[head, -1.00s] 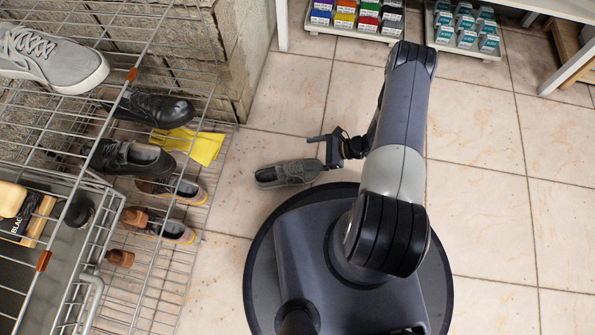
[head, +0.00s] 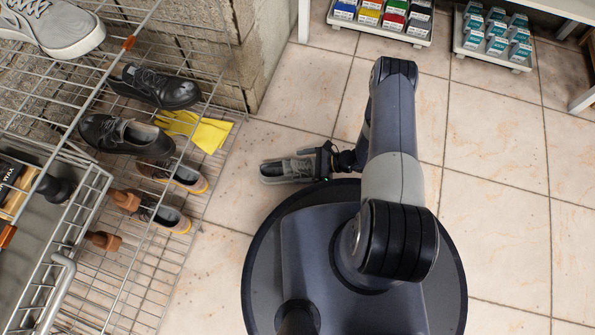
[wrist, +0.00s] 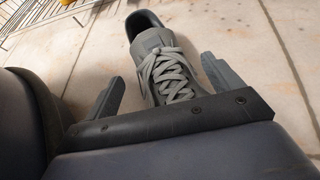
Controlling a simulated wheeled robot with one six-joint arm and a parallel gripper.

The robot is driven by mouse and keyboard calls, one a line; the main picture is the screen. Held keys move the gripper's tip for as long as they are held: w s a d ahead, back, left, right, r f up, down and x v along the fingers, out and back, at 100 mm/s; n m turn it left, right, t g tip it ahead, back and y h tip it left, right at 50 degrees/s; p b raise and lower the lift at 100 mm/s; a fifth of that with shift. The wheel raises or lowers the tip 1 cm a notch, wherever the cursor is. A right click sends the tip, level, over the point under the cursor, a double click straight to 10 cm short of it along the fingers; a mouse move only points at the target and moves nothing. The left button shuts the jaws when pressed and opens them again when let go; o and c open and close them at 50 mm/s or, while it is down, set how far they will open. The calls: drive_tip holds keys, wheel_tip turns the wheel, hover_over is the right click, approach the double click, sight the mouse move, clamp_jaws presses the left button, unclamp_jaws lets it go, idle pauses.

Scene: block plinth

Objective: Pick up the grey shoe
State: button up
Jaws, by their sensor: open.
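The grey shoe (head: 278,171) with pale laces lies upright on the tiled floor, left of my base in the head view. In the wrist view the shoe (wrist: 152,45) points its dark opening away and its laced front towards my gripper. My gripper (wrist: 162,68) is open, with one finger to each side of the laced part. I see gaps between the fingers and the shoe. The toe is hidden behind the gripper body. In the head view my gripper (head: 312,165) is at the shoe's right end.
A wire rack (head: 150,268) on the left holds black shoes (head: 125,136), yellow gloves (head: 208,133) and another grey shoe (head: 58,28) up high. A low shelf (head: 381,30) with small boxes stands at the back. The floor to the right is clear.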

drive_tip(key=shift+x, duration=1.35)
drive_tip(key=c, duration=1.2)
